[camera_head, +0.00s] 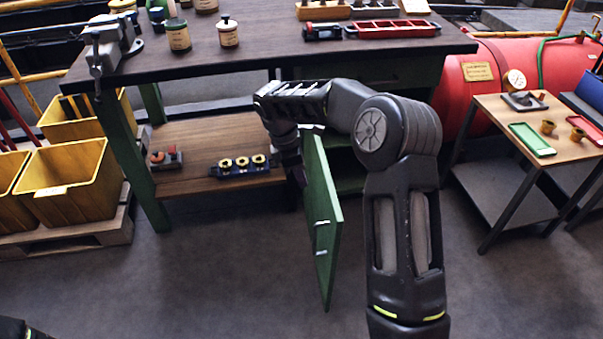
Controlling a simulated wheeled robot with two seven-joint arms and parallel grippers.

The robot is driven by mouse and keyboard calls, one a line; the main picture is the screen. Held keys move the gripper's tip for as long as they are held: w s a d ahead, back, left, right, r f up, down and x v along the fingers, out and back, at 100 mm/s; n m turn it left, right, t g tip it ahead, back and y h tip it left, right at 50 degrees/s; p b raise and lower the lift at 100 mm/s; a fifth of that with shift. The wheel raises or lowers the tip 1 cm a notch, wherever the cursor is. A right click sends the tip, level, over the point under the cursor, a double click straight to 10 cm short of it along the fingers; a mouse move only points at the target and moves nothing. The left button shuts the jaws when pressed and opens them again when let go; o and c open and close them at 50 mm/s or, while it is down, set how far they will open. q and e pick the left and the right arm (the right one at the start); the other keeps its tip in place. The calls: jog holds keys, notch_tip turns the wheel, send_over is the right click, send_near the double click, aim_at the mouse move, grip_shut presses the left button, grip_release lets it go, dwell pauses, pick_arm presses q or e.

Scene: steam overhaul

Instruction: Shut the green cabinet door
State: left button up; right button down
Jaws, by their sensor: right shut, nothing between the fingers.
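The green cabinet door (322,215) hangs open under the workbench and juts out toward me, seen nearly edge-on. Part of the green cabinet's dark inside (348,175) shows to the right of the door. My right arm reaches in from the lower right and bends over the top of the door. My right gripper (296,178) points down at the door's left side, near its rear upper part. It is shut and empty; I cannot tell whether it touches the door. My left gripper is not in view.
The workbench top (270,55) holds a vise (108,45), jars and a red tray (390,28). A lower shelf (205,180) sits left of the door. Yellow bins (70,185) stand far left, a small table (550,130) right. Floor before the door is clear.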

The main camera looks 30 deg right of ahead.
jog(key=s+d+f, duration=0.2)
jog(key=d+f, duration=0.3)
jog(key=f, duration=0.1)
jog(key=shift+f, duration=0.2)
jog(key=shift+s+d, duration=0.1)
jog(key=shift+s, duration=0.05)
